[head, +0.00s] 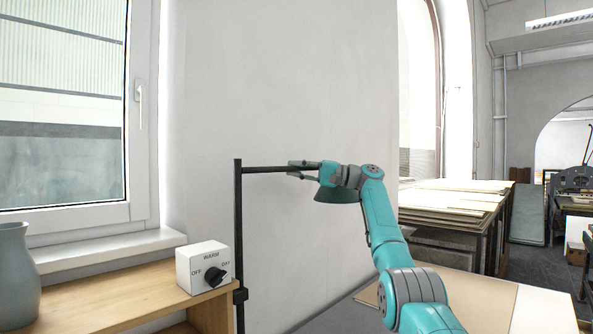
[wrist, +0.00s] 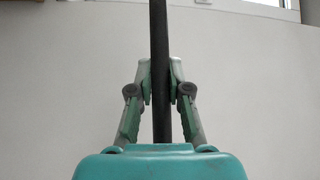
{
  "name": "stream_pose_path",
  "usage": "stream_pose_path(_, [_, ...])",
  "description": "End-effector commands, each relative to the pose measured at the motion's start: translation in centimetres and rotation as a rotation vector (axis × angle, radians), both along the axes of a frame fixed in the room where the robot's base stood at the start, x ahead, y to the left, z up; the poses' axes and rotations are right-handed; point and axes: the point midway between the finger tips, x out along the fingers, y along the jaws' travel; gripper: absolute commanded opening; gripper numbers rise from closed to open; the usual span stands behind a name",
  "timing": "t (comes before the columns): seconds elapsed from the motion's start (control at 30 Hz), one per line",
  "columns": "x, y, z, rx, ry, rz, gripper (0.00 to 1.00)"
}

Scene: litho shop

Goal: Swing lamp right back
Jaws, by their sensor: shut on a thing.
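The lamp has a black upright post (head: 239,230) beside the wooden shelf and a thin black horizontal arm (head: 268,169) reaching right from its top. A dark green shade (head: 336,195) hangs below the outer end of the arm, partly hidden by my gripper and wrist. My gripper (head: 302,170) is shut on the lamp arm near its outer end. In the wrist view the black lamp arm (wrist: 159,50) runs straight between the two fingers of my gripper (wrist: 160,78), with a finger on each side. The arm's outer end is hidden there.
A white switch box (head: 203,268) marked WARM, OFF and DRY and a grey vase (head: 15,275) stand on the wooden shelf (head: 110,297) at left. A plain wall (head: 285,80) is behind the lamp. Stacked boards (head: 455,197) are at right.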

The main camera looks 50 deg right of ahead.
Motion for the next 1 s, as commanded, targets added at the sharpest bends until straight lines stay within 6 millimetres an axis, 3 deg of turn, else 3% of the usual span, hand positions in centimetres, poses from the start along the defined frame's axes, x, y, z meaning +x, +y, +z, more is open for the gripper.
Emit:
stream_pose_path(0.43, [0.18,0.28,-0.07,-0.001,0.001,0.011,0.0])
stream_pose_path(0.47, [0.19,0.28,-0.08,-0.001,0.001,0.011,0.22])
stream_pose_path(0.53, [0.17,0.26,-0.08,-0.001,0.001,0.011,0.4])
stream_pose_path(0.57, [0.15,0.24,-0.07,0.0,0.001,0.01,0.43])
stream_pose_path(1.0, [-0.47,-0.3,-0.13,0.0,0.001,0.006,0.43])
